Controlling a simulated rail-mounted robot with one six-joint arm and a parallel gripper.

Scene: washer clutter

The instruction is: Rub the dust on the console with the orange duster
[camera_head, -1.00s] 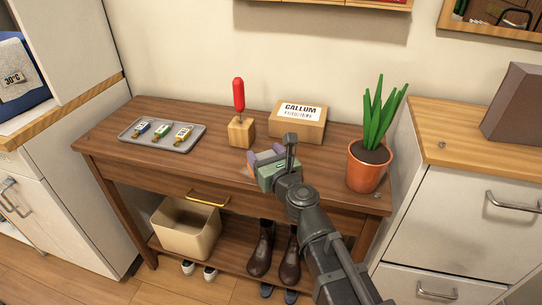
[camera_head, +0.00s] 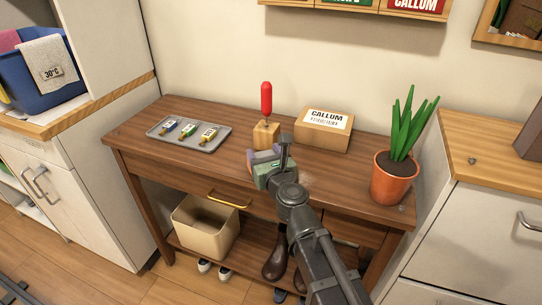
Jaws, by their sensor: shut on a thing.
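The console (camera_head: 150,120) is a brown wooden table with a drawer and a lower shelf. My gripper (camera_head: 262,160) is low over the middle of its top, near the front edge, just in front of a small wooden block. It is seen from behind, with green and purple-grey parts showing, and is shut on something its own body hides. No orange cloth or duster shows clearly. A faint pale patch, perhaps dust (camera_head: 304,181), lies on the top just right of my gripper. Whether the held thing touches the top cannot be told.
A wooden block (camera_head: 266,135) holds an upright red handle (camera_head: 266,98). A cardboard box marked CALLUM (camera_head: 322,138) stands behind right, a potted plant (camera_head: 392,185) at the right end. A grey tray (camera_head: 160,135) with small labelled items is left. A beige bin (camera_head: 205,232) sits below.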

